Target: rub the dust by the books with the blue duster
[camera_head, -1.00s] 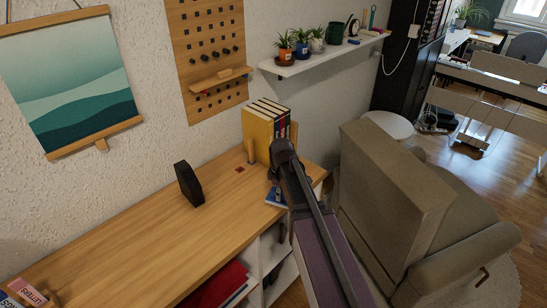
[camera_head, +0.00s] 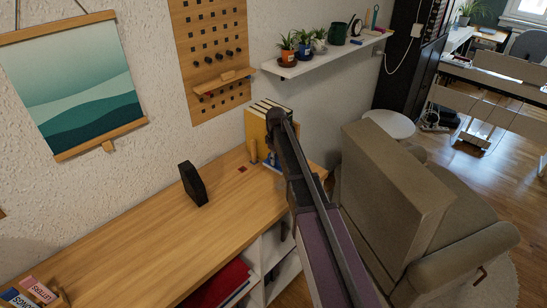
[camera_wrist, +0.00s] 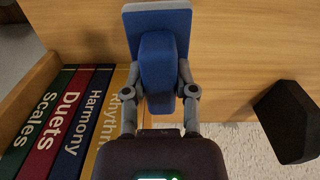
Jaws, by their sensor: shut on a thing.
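My gripper (camera_wrist: 160,88) is shut on the handle of the blue duster (camera_wrist: 157,22), whose flat pad shows over bare wood in the wrist view. In the head view my gripper (camera_head: 273,140) is beside the books (camera_head: 256,134), and a bit of the duster shows blue below it. I cannot tell if the pad touches the wood. The books stand upright at the left in the wrist view (camera_wrist: 72,110). A small dark red patch (camera_head: 242,169) lies on the wood near the books; I cannot tell if it is the dust. No dust is clear in the wrist view.
A dark block-shaped object (camera_head: 193,184) stands on the wooden cabinet top (camera_head: 140,240), left of the books. Bare wood lies between them. A wall shelf (camera_head: 325,52) with plants is above, and an armchair (camera_head: 400,200) stands at the right.

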